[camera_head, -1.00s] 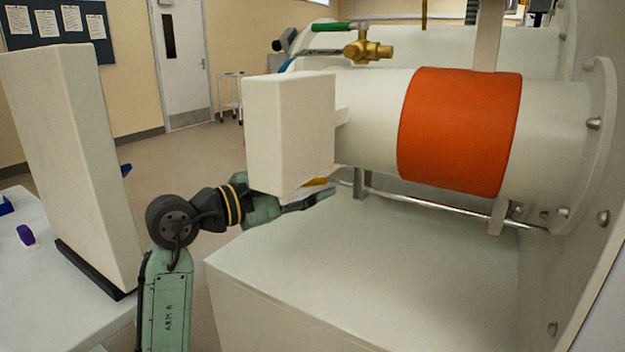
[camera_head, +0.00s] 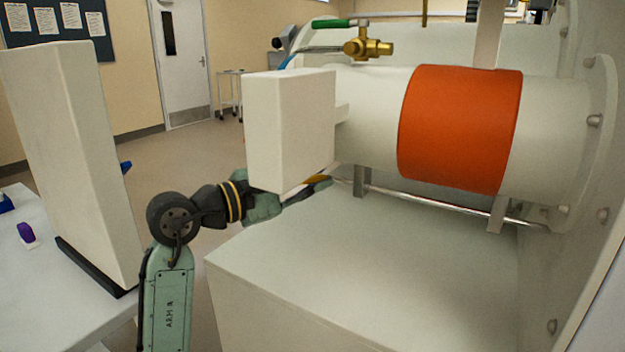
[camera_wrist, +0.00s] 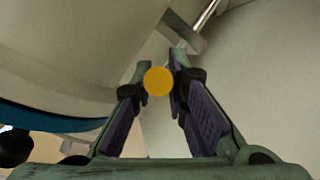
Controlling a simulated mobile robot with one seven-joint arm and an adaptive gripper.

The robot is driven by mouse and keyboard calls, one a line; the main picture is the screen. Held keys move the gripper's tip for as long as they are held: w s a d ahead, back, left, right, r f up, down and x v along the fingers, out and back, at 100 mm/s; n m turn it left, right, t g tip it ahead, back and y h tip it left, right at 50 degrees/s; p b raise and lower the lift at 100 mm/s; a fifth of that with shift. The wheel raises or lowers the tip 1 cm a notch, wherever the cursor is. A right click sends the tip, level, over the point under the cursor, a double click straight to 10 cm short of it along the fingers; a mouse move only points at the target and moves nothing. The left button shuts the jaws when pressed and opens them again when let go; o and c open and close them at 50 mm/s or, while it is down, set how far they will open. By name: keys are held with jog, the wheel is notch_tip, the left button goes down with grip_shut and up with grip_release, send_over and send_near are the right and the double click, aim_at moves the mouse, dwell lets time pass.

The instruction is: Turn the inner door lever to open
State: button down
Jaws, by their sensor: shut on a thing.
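The inner door lever shows in the wrist view as a round yellow end (camera_wrist: 158,81) between my fingertips. In the head view a sliver of the yellow lever (camera_head: 316,179) shows just under the white box-shaped part, mostly hidden by my fingers. My gripper (camera_head: 312,187) reaches in from the left below that box. In the wrist view my gripper (camera_wrist: 160,66) has a finger on each side of the yellow end and is shut on it. A metal rod (camera_head: 430,200) runs right from near the lever, below the white cylinder.
The white box-shaped part (camera_head: 288,130) hangs close above my wrist. The white cylinder has a wide orange band (camera_head: 460,130). A brass valve with a green handle (camera_head: 368,46) is above. A pale block (camera_head: 370,245) lies below. A tall white panel (camera_head: 70,160) stands left.

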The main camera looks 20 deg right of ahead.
dwell(0.4)
jog(key=r+p, duration=0.1)
jog(key=p, duration=0.1)
jog(key=shift+y+p, duration=0.3)
jog(key=shift+d+n+y+p, duration=0.1)
jog(key=shift+n+y+p, duration=0.25)
jog(key=shift+p, duration=0.7)
jog(key=shift+w, duration=0.1)
jog(key=c, duration=1.6)
grip_release()
